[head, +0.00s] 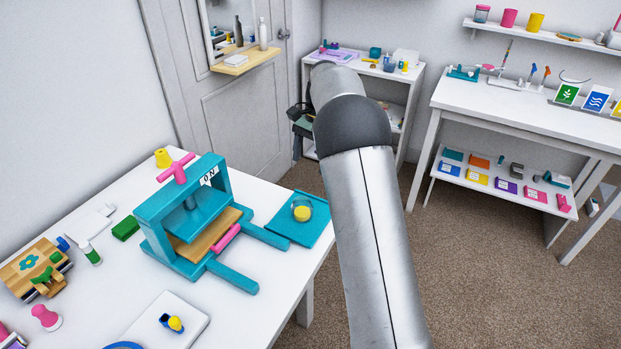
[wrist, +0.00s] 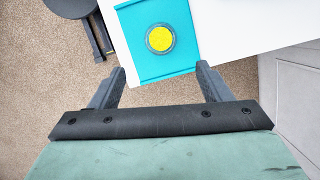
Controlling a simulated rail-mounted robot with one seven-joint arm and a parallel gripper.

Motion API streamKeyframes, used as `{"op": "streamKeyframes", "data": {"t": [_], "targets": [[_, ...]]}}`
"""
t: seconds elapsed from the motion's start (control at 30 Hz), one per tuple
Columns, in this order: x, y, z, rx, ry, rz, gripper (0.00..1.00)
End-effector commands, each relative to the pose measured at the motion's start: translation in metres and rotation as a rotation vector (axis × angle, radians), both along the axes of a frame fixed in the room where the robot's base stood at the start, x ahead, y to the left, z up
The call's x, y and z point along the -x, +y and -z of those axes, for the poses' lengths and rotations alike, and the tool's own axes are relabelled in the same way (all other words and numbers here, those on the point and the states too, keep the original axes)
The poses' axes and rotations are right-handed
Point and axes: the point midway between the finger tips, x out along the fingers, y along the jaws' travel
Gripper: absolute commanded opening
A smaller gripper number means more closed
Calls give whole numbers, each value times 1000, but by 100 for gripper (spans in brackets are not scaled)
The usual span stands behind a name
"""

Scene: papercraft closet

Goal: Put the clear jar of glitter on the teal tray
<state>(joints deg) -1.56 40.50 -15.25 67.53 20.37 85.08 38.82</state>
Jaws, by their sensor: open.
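The clear jar (head: 302,209) with yellow contents, which look like the glitter, stands upright on the teal tray (head: 314,232). The tray lies at the right end of the white table, beside the teal press. In the wrist view the jar (wrist: 160,38) is seen from above on the tray (wrist: 130,22), ahead of the fingers. My gripper (wrist: 161,70) is open and empty, its fingers apart from the jar and near the tray's close edge. In the head view my gripper (head: 298,112) is small and partly hidden by my arm, beyond the table.
The teal press (head: 190,225) with a pink handle stands left of the tray. A white board (head: 185,300) and several craft items lie on the table. A door (head: 240,110) and a small shelf unit (head: 413,82) stand behind. Carpet is open right of the table.

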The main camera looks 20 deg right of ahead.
Motion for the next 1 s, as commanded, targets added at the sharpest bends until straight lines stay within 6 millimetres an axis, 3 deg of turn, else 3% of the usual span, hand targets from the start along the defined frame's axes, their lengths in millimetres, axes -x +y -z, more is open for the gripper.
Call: {"op": "streamKeyframes", "data": {"t": [0.17, 0.27, 0.37, 0.53, 0.7, 0.8, 0.9, 1.0], "targets": [[3, 0, -6, -1, -4, -7, 71], [22, 2, -18, -7, -26, -47, 71], [62, 8, -34, -12, -68, -136, 71], [162, 26, -47, 5, -157, -383, 71], [268, 40, -31, 53, -232, -662, 71], [317, 43, -15, 87, -261, -800, 71], [350, 43, 0, 112, -278, -896, 71], [367, 43, 9, 126, -284, -949, 71]]}}
